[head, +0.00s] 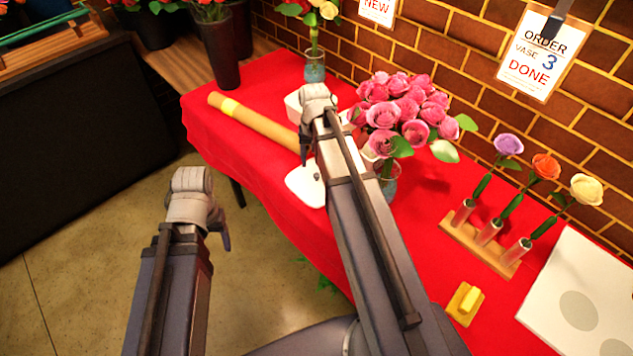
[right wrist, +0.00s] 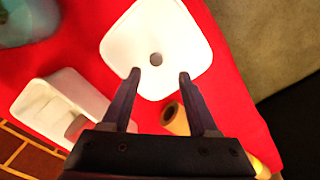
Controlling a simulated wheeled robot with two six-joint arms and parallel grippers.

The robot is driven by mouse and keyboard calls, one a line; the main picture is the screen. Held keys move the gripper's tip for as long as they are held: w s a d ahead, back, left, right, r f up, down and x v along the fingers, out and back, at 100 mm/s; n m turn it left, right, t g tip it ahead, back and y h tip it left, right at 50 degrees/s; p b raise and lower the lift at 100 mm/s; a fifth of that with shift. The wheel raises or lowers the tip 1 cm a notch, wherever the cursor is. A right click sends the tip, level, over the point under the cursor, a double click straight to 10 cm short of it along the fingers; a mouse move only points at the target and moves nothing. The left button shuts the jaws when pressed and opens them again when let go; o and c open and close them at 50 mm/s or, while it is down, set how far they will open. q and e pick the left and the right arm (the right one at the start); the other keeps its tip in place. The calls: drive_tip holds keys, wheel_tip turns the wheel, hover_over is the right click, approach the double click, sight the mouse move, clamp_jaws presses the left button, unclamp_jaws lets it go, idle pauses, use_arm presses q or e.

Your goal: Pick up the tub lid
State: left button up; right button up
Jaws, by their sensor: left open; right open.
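The tub lid (head: 303,188) is a white rounded square lying flat near the table's front edge, partly hidden by my right arm. In the right wrist view the lid (right wrist: 178,35) shows nearly whole, with a small dark round knob (right wrist: 156,58) at its middle. My right gripper (head: 306,150) is open and empty above the table by the lid. In the right wrist view its fingertips (right wrist: 160,76) appear over the lid's near edge, either side of the knob's line. The white open tub (right wrist: 62,104) stands beside the lid. My left gripper (head: 224,233) is open and empty, off the table's front.
A brown paper roll (head: 252,121) lies beside the lid. A vase of pink roses (head: 390,186) stands right of my right arm. A rack (head: 480,244) holds three single flowers. A brick wall backs the red table.

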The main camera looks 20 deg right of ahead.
sight(317, 175)
drive_tip(key=f+b, duration=0.5)
drive_tip(key=shift+s+d+f, duration=0.1)
drive_tip(key=shift+s+d, duration=0.1)
drive_tip(key=shift+s, duration=0.1)
clamp_jaws()
idle(0.4)
